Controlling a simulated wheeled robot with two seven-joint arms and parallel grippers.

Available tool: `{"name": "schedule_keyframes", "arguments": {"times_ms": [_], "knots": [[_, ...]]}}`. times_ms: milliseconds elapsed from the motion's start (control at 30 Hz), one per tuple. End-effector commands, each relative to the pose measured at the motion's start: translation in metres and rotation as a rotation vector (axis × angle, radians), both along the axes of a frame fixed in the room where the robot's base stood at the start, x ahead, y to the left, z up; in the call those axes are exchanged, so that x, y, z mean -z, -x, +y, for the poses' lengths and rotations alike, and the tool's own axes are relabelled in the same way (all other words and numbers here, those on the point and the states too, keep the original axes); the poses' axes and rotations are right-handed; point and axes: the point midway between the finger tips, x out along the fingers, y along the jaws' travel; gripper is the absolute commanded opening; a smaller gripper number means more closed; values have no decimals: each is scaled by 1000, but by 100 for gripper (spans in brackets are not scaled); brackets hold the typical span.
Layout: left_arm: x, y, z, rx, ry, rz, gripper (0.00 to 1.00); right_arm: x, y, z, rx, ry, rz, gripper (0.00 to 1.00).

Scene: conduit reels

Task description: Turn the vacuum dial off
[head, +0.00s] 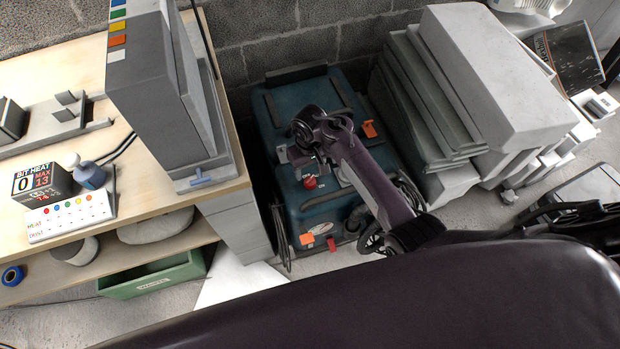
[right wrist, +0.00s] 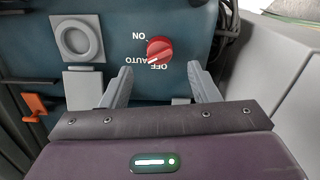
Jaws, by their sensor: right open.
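The vacuum (head: 330,208) is a blue-green box on the floor against the wall. Its round red dial (head: 310,183) is on the top face. In the right wrist view the dial (right wrist: 160,48) has ON, AUTO and OFF printed around it. Its white pointer mark sits at the lower left, near AUTO and OFF; I cannot tell exactly which it meets. My right gripper (right wrist: 162,82) is open and empty, its fingers apart on either side below the dial, with no visible contact. In the head view the right gripper (head: 306,160) is just above the dial. My left gripper is not seen.
A wooden bench (head: 226,185) with a grey machine (head: 150,95) stands left of the vacuum. Grey slabs (head: 440,100) are stacked close on its right. Orange latches (head: 307,240) and black hoses (head: 280,235) lie along the vacuum. A green bin (head: 150,280) is under the bench.

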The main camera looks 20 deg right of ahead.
Motion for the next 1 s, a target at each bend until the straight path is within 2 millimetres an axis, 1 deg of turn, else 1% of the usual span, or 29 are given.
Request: {"name": "schedule_keyframes", "arguments": {"times_ms": [33,100,300,433,700,733,767,1000], "knots": [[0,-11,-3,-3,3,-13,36,11,0,-1,-1,2,2,55],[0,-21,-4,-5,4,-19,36,23,0,-1,-1,2,1,55],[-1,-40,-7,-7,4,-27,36,51,0,-1,0,2,0,55],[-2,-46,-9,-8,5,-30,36,59,0,-1,-1,1,-2,55],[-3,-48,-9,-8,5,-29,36,60,0,-1,0,1,-2,55],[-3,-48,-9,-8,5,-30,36,60,0,-1,0,1,-2,54],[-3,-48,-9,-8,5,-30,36,60,0,-1,0,1,-2,50],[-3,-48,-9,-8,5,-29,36,60,0,-1,0,1,-2,18]]}}
